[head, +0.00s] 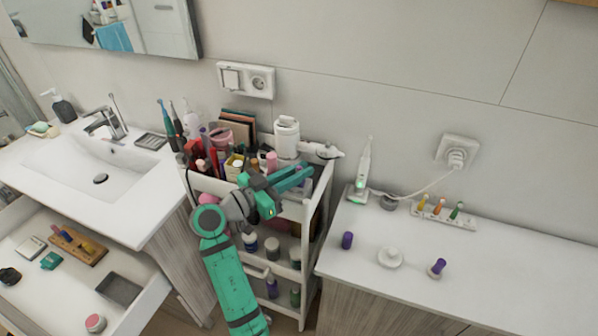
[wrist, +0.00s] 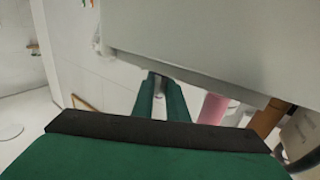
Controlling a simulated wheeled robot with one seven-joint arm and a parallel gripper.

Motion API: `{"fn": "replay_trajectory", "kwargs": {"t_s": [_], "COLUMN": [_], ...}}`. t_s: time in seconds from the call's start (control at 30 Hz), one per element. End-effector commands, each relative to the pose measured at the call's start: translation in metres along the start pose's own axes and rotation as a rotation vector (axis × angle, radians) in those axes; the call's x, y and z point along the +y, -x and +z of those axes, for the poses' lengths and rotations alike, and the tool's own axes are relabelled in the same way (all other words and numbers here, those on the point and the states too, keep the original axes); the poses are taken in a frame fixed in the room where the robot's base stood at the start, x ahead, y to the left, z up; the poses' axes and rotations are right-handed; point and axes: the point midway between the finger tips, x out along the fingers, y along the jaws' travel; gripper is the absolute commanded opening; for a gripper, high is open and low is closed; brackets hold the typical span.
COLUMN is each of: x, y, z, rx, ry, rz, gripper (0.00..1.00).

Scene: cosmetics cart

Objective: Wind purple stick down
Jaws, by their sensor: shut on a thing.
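A short purple stick (head: 437,268) stands on the right countertop, slightly tilted in look, with a paler part at its base. A separate purple cylinder (head: 347,240) stands to its left, beyond a small white round dish (head: 390,258). My gripper (head: 306,175) is over the top of the white cart, well left of both purple things. Its green fingers also show in the wrist view (wrist: 160,98), close together on a small greyish thing that I cannot identify. A pale panel hides part of the wrist view.
The white cart (head: 322,190) is crowded with cosmetics, with a pink item (head: 271,161) near my gripper. An electric toothbrush (head: 362,170) and a rack of small coloured items (head: 440,212) stand at the counter's back. The counter's right side is clear.

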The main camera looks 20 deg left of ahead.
Motion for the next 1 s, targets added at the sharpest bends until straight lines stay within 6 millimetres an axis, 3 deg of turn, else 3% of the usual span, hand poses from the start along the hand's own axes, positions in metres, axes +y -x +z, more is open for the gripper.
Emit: {"fn": "replay_trajectory", "kwargs": {"t_s": [0.3,0.77,0.8,0.87,1.0], "x": [-0.0005,-0.0001,0.0000,0.0000,0.0000], "y": [0.0002,0.0000,0.0000,0.0000,-0.0001], "z": [-0.0003,0.0005,0.0005,0.0005,0.0004], "rx": [0.001,-0.001,-0.001,-0.001,-0.001], "ry": [0.000,0.000,0.000,0.000,0.000], "rz": [0.108,0.123,0.123,0.123,0.122], "gripper": [0.00,0.00,0.20,0.33,0.33]}}
